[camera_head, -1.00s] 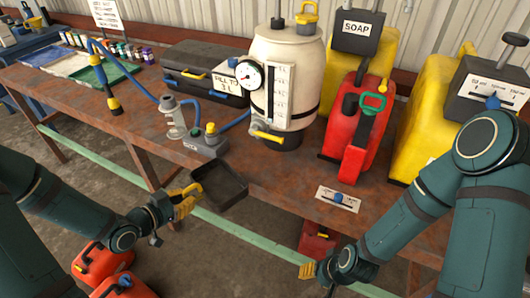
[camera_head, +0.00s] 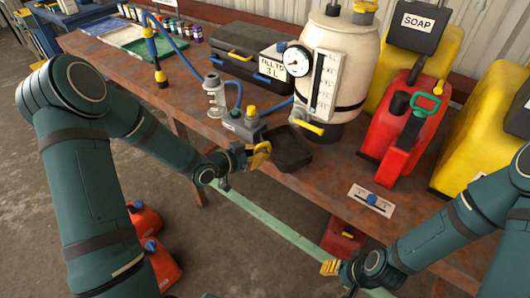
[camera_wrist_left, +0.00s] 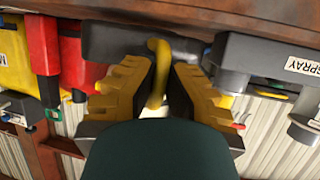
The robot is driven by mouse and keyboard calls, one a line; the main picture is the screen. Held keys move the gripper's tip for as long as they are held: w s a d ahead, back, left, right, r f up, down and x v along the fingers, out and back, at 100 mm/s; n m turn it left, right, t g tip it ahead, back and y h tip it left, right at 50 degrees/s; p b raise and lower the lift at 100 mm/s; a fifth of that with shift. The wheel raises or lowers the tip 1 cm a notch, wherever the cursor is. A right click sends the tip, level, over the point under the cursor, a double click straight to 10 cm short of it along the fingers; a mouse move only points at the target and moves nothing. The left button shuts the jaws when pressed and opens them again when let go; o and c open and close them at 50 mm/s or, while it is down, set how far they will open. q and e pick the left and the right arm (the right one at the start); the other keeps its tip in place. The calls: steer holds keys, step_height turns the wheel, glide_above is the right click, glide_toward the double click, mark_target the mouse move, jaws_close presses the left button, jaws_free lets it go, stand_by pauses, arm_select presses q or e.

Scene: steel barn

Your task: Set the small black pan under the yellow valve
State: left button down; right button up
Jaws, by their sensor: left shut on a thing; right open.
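In the left wrist view a curved yellow piece (camera_wrist_left: 157,72) stands between the fingers, with the dark pan (camera_wrist_left: 110,42) beyond. The yellow valve (camera_head: 309,128) sticks out low on the front of the white tank (camera_head: 340,65), just above and right of the pan in the picture. I cannot tell whether the pan touches the tabletop. My right gripper (camera_head: 331,267) is open and empty, low before the table.
A grey pump-like device (camera_head: 245,125) with a hose stands close left of the pan. A red jug (camera_head: 402,125) and yellow containers (camera_head: 415,50) stand right of the tank. A small plate with a blue knob (camera_head: 372,200) is at the front edge. Red cans are on the floor.

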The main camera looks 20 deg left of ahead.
mark_target(265, 152)
arm_select(q)
steer(key=shift+w+d, duration=0.2)
steer(key=shift+w, duration=0.05)
steer(key=shift+w+d, duration=0.7)
steer(key=shift+w, duration=0.35)
steer(key=shift+w+d+f+b, duration=0.2)
steer(key=shift+w+f+b, duration=0.15)
steer(key=shift+f, duration=0.35)
steer(key=shift+a, duration=0.1)
steer(key=c, duration=1.1)
jaws_free()
steer(key=shift+c, duration=0.2)
steer(key=shift+s, duration=0.1)
